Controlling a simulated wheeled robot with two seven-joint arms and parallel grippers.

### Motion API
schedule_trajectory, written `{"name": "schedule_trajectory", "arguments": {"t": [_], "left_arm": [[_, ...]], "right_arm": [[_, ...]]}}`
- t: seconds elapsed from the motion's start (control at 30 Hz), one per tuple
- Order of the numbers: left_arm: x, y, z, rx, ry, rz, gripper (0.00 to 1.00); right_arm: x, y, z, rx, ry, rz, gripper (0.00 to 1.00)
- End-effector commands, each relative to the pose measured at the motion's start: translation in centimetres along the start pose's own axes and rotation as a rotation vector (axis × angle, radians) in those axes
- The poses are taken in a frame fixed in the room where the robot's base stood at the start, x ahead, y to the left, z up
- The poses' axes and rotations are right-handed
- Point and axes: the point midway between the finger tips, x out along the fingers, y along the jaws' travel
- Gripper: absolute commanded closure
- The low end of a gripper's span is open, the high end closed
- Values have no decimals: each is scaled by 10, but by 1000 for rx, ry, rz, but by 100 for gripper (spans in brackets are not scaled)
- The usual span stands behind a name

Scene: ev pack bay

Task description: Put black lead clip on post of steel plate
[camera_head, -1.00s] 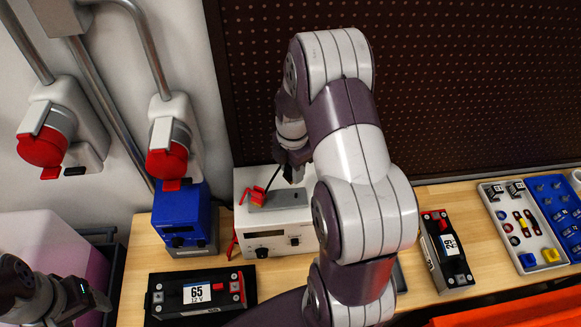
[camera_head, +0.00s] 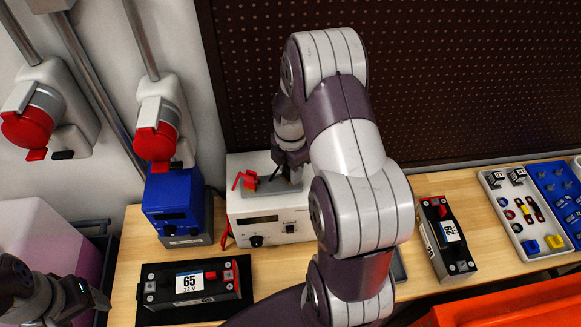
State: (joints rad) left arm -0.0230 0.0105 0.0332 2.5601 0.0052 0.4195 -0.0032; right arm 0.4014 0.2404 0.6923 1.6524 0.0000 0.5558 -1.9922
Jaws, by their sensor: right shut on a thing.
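The grey steel plate (camera_head: 268,187) lies on top of a white instrument box (camera_head: 264,215). A red clip (camera_head: 244,180) stands at the plate's left end. My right gripper (camera_head: 291,176) points down over the plate's right part, shut on the black lead clip. The clip is mostly hidden by the fingers, and a thin black lead shows just left of them. The post is not clear to see, and I cannot tell whether the clip touches it. My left gripper (camera_head: 92,299) is at the lower left, away from the plate; its jaws are too small and dark to judge.
A blue box (camera_head: 176,207) stands left of the white box. A battery marked 65 (camera_head: 195,283) is in front, and another battery (camera_head: 447,237) is at the right. Trays of small parts (camera_head: 522,216) lie far right. My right arm covers the bench's middle.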

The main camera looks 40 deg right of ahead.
Motion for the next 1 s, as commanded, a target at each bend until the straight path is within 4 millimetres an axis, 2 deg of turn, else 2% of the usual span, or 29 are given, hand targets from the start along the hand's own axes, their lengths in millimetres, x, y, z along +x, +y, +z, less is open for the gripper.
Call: {"name": "schedule_trajectory", "arguments": {"t": [1.0], "left_arm": [[2,0,0,0,0,0,33]], "right_arm": [[9,0,0,0,0,0,92]]}}
